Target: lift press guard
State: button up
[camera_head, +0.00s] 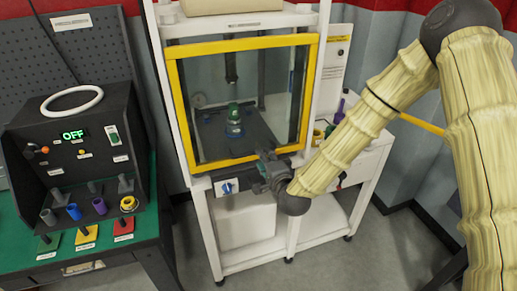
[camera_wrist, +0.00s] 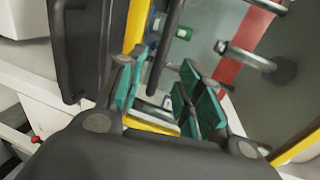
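The press guard (camera_head: 174,105) is a clear pane in a yellow frame. It is down, covering the front of the white press stand. My gripper (camera_head: 268,165) is at the right part of the guard's lower edge in the head view. In the wrist view my gripper (camera_wrist: 162,78) has its teal-padded fingers apart. A dark bar (camera_wrist: 167,40), perhaps the guard's handle, shows in the gap between them; I cannot tell whether the fingers touch it. Yellow frame of the guard (camera_wrist: 138,25) runs beside the left finger. Behind the pane is a green and blue part (camera_head: 235,115).
A black control box (camera_head: 82,140) with a display reading OFF stands on the green bench at left. A blue knob (camera_head: 226,187) is below the guard. Small coloured parts (camera_head: 325,130) sit on a side shelf at right. Open floor lies at lower right.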

jog(key=p+x, duration=0.2)
jog(key=x, duration=0.4)
jog(key=shift+w, duration=0.2)
grip_shut()
